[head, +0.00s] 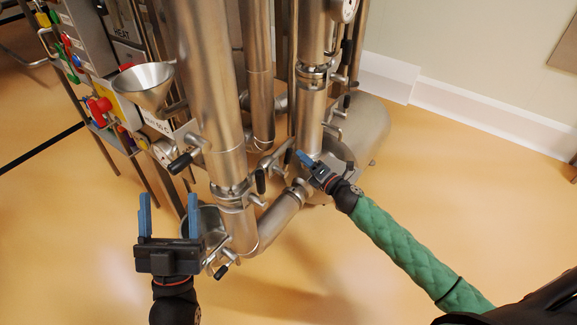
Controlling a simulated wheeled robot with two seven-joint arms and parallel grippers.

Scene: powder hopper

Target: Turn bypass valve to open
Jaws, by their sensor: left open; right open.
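Several valves with black handles sit on the steel piping, and I cannot tell from any readable label which is the bypass valve. One black handle (261,181) stands upright by the front pipe. Another black handle (180,163) points to the lower left on the front column. My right gripper (303,157) is open, close to the base of the rear steel pipe; its fingers overlap the pipework, and I cannot tell whether they touch it. My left gripper (169,212) is open and empty, with its blue fingers upright, in front of the lower piping.
A steel funnel (143,83) stands at the left beside a panel with coloured knobs. A low black handle (221,271) sits near my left gripper. A rounded steel vessel (362,130) lies behind the pipes. The orange floor (480,200) is clear at the right.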

